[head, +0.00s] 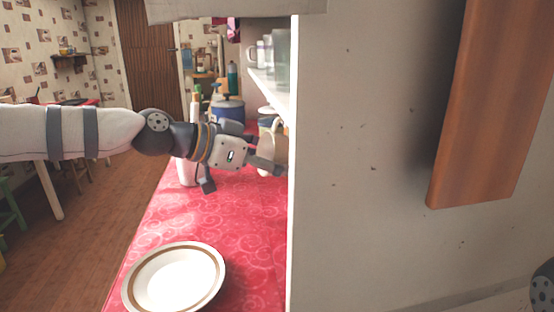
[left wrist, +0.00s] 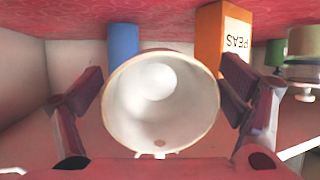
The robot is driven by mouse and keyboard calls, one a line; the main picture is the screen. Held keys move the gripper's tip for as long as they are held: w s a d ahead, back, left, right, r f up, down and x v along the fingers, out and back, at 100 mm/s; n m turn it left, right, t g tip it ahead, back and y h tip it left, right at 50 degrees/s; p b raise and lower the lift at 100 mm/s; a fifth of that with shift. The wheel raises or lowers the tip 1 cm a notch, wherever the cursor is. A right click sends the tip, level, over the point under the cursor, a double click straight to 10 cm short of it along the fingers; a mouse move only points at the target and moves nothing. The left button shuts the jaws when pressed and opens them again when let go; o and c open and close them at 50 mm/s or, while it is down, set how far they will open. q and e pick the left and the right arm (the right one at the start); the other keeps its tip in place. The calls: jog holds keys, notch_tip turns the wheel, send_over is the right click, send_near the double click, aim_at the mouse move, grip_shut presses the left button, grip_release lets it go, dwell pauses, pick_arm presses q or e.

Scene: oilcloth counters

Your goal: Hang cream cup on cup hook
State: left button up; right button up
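The cream cup (head: 276,149) is beside the wall panel in the head view, partly covered by my left gripper (head: 255,166). In the left wrist view the cup (left wrist: 160,100) shows its round mouth and pale inside towards the camera. I cannot make out the cup hook in either view. My right gripper is not in view.
A cream plate (head: 176,280) with a brown band lies on the red counter cloth (head: 245,250). A shelf (head: 270,92) with mugs and glasses is above. A blue pot (head: 228,109) stands behind. An orange peas box (left wrist: 222,42) and a blue object (left wrist: 123,41) are near the cup.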

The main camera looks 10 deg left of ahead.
pick_arm(q)
jog(key=v, duration=1.2)
